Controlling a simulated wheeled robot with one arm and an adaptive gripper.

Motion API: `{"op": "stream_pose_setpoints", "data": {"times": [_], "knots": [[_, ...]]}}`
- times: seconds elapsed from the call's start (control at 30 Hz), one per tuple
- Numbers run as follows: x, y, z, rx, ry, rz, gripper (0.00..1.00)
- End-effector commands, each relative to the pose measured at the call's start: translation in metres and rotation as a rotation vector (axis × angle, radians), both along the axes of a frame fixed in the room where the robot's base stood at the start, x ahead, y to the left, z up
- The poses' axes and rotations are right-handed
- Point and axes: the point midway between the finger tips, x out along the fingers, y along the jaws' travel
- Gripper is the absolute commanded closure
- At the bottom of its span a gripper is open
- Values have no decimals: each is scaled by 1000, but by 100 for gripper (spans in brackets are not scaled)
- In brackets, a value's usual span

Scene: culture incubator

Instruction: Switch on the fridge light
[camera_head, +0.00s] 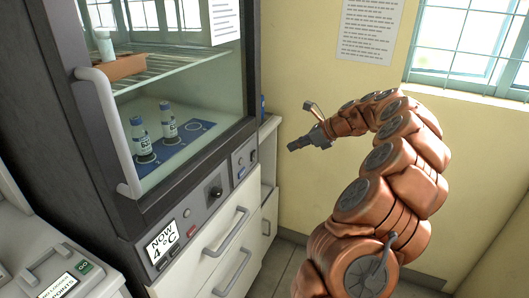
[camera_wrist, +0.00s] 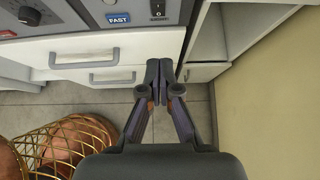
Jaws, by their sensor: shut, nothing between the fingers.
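The fridge (camera_head: 165,215) is a dark cabinet at the left of the head view, with a closed glass door and a white handle (camera_head: 108,130). Its lower panel carries a "NOW 4°C" display (camera_head: 162,246), a small red button (camera_head: 191,230), a black knob (camera_head: 215,192) and a control section (camera_head: 244,160) at the right end. The wrist view shows a blue "FAST" label (camera_wrist: 118,18) and a dark switch (camera_wrist: 158,8) beside it. I cannot read which control is the light. My gripper (camera_head: 291,147) is shut and empty, apart from the panel, to its right. Its fingertips (camera_wrist: 159,68) show below the switch.
White drawers (camera_head: 225,235) with grey handles lie under the panel. An open white shelf unit (camera_wrist: 218,35) stands right of the fridge, by the yellow wall (camera_head: 300,90). Vials (camera_head: 142,140) stand inside the fridge.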

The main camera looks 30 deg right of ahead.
Motion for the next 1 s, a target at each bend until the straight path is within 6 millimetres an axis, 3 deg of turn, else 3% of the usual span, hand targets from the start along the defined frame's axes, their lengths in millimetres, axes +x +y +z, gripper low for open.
{"op": "stream_pose_setpoints", "data": {"times": [0.27,0.7,1.0], "knots": [[16,12,-15,2,1,5,100],[68,42,-63,0,2,3,100],[97,60,-57,0,0,3,100]]}}
